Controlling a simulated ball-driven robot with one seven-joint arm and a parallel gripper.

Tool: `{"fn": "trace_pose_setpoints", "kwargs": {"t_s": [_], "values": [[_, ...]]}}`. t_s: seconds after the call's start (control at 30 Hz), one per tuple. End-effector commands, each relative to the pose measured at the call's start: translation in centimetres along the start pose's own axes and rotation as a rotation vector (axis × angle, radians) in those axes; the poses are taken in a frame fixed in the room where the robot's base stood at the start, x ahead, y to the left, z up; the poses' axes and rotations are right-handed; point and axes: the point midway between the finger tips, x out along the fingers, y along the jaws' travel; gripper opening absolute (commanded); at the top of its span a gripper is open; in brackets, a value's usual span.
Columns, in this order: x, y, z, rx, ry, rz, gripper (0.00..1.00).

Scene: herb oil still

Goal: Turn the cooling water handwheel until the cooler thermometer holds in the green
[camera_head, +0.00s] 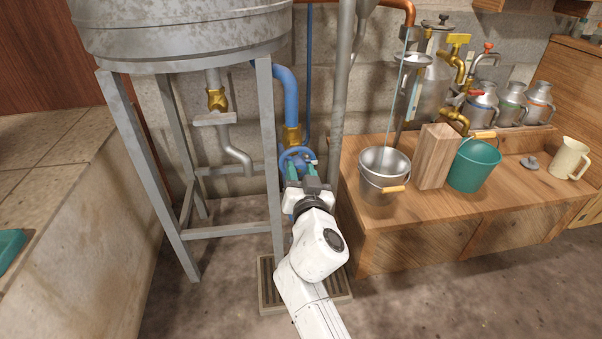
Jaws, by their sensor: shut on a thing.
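The blue cooling water handwheel (296,153) sits low on the blue pipe (287,92), just under a brass fitting (292,136). My gripper (302,167) reaches up to it from below, with its green fingers shut on the wheel. The fingers and wrist hide the lower part of the wheel. I cannot make out the cooler thermometer's reading or its green band in this view.
A large metal tank (180,30) on a grey leg frame (268,150) stands close left of my arm. To the right, a wooden bench (430,235) holds a metal bucket (384,172), a wooden block (435,157) and a green bucket (472,166). A floor grate (268,290) lies below my arm.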

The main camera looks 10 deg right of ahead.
Motion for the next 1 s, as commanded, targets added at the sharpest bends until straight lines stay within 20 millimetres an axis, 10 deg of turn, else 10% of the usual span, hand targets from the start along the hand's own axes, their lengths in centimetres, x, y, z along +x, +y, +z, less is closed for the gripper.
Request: {"fn": "trace_pose_setpoints", "kwargs": {"t_s": [1.0], "values": [[-0.02,-0.21,0.13,-0.651,-0.001,0.001,0.07]]}}
